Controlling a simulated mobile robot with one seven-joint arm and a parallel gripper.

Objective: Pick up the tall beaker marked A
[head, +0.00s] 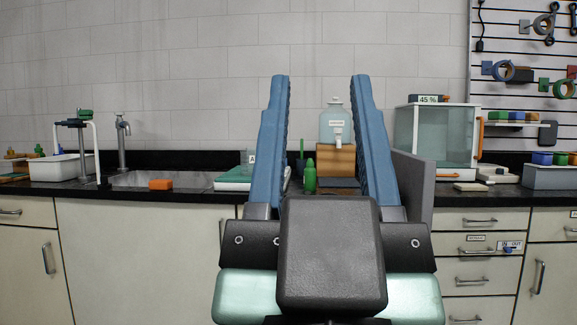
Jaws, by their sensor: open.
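The beaker marked A (251,158) shows as a clear glass piece with a white "A" label, on a white and green tray (233,180) on the counter. Much of it is hidden behind the left finger of my gripper. My gripper (321,85) is in front of the counter, its two blue fingers pointing up and spread wide. It is open and nothing is between the fingertips. The gripper is nearer to me than the beaker and apart from it.
A green bottle (310,177) and a wooden block (336,160) with a glass jug (336,125) show between the fingers. A grey panel (413,185) and a glass cabinet (433,140) stand right. A sink (160,180) with an orange sponge lies left.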

